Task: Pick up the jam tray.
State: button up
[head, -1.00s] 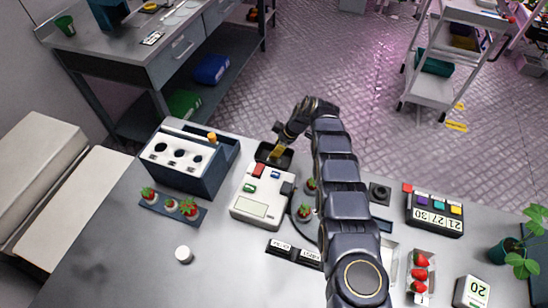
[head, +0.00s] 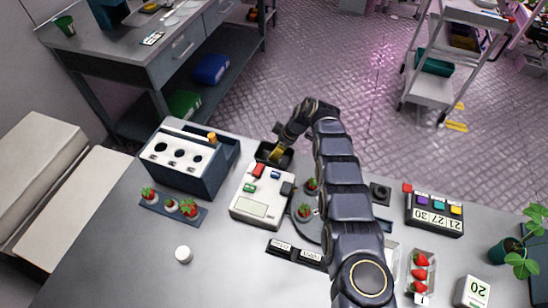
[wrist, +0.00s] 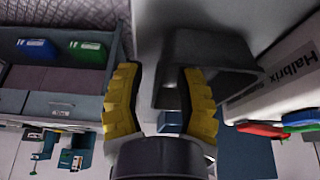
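A dark, open-topped tray (head: 262,150), which I take for the jam tray, sits at the table's far edge behind a cream device. It appears as a dark grey box in the wrist view (wrist: 212,48). My gripper (head: 277,154) is at this tray, its yellow fingers pointing down. In the wrist view my gripper (wrist: 160,112) is open, with a finger on each side of a gap. The tray's near wall reaches toward the right finger, which covers part of it. I cannot tell whether they touch. The tray's contents are hidden.
The cream device (head: 262,195) stands close in front of the tray; its side reads "Halbrix" in the wrist view (wrist: 270,85). A blue box with a white holed top (head: 180,155) stands to the left. A strawberry rack (head: 160,206) and a white cap (head: 183,254) lie nearer.

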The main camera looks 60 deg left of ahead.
grip_shut()
jog(key=shift+f, duration=0.1)
jog(key=shift+s, duration=0.1)
